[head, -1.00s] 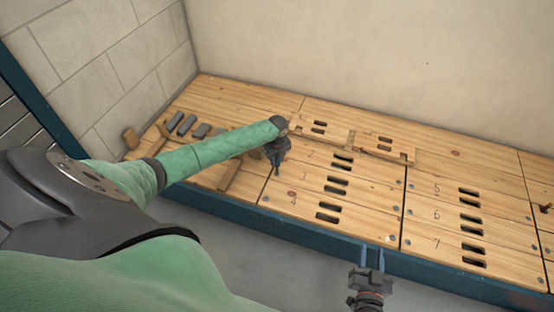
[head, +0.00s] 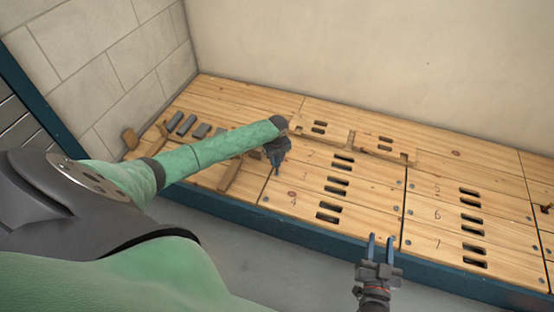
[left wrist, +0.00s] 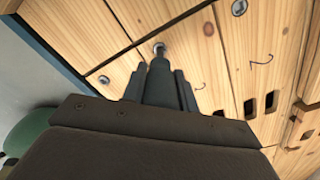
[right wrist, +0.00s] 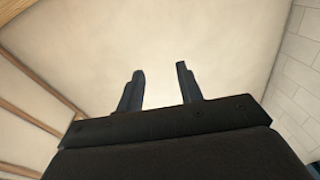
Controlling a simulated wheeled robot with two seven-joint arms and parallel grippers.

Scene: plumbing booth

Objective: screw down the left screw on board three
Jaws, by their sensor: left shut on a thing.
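Board three (head: 350,195) lies in the stack of light wooden boards and carries a handwritten 3 and two dark slots. My left gripper (head: 277,168) is over its left end, pointing down. In the left wrist view my left gripper (left wrist: 160,85) is shut on a dark, slim, driver-like thing. Its far end points at a silver screw (left wrist: 158,48) at the board's left end. I cannot tell whether they touch, or how far the screw stands out. My right gripper (head: 381,244) is open and empty in front of the platform's edge; its two fingers show in the right wrist view (right wrist: 160,85).
Several grey blocks (head: 187,125) and wooden pieces (head: 229,176) lie on the platform at the left. Boards marked 5, 6 and 7 (head: 470,217) lie to the right. A blue edge (head: 330,243) runs along the front. A plain wall stands behind.

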